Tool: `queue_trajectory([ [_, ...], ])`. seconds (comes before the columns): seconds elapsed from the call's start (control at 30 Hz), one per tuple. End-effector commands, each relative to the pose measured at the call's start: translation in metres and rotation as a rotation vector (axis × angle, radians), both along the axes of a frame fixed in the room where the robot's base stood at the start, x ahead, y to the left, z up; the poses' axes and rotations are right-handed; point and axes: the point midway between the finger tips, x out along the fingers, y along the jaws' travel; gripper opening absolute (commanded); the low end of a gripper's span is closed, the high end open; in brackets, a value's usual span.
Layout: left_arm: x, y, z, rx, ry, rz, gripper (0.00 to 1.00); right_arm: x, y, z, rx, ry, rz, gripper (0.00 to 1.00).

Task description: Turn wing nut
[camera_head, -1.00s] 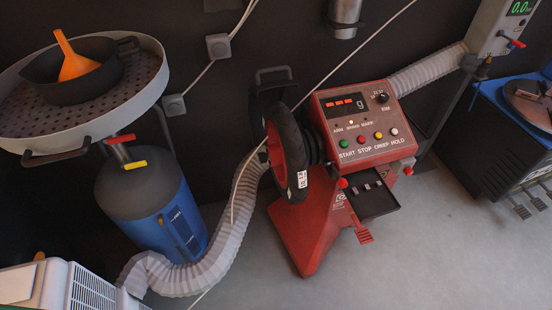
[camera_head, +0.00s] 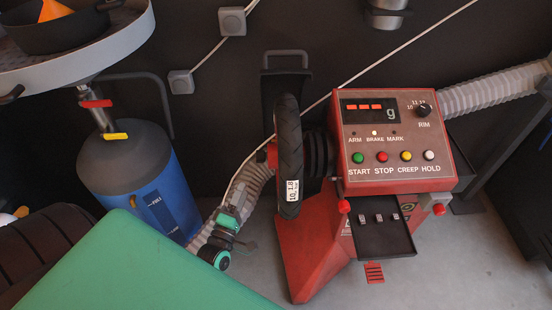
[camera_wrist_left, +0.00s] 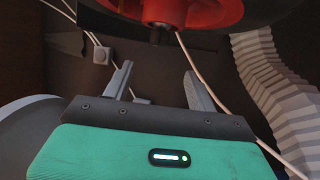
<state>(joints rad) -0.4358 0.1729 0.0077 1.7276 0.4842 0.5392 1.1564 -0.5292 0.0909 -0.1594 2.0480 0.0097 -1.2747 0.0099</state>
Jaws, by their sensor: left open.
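A red wheel balancer (camera_head: 320,245) carries an upright wheel with a black tyre (camera_head: 289,155) on its left side. In the left wrist view the wheel's red hub (camera_wrist_left: 195,12) is at the top, with a dark shaft end (camera_wrist_left: 160,35) at its centre. I cannot clearly make out the wing nut's wings there. My left gripper (camera_head: 238,200) is left of and below the wheel, small and partly blurred against the hose. In the left wrist view my left gripper (camera_wrist_left: 158,72) is open and empty, its fingers pointing toward the hub and apart from it.
A ribbed grey hose (camera_head: 248,185) runs behind my left gripper. A blue tank (camera_head: 150,200) with a round pan (camera_head: 100,50) stands at left. A black tyre (camera_head: 45,245) lies low left. A control panel (camera_head: 395,140) tops the balancer.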

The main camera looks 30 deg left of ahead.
Motion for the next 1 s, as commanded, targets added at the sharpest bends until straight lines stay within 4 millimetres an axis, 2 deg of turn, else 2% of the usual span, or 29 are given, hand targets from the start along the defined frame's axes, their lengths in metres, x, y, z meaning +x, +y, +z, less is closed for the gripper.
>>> queue_trajectory([
  [0.17, 0.017, 0.003, 0.007, -0.004, -0.008, 0.000, 0.58, 0.000, 0.000, 0.000, -0.001, 0.003, 0.000, 0.36],
  [0.5, 0.080, 0.012, 0.022, -0.002, -0.005, 0.000, 0.58, -0.001, 0.000, -0.007, -0.002, 0.010, 0.000, 0.36],
  [0.7, 0.112, 0.016, 0.029, -0.001, -0.004, 0.000, 0.58, -0.001, 0.000, -0.009, -0.002, 0.011, 0.000, 0.36],
  [1.0, 0.132, 0.019, 0.033, -0.001, -0.001, -0.001, 0.58, -0.001, -0.001, -0.010, -0.003, 0.010, 0.000, 0.36],
])
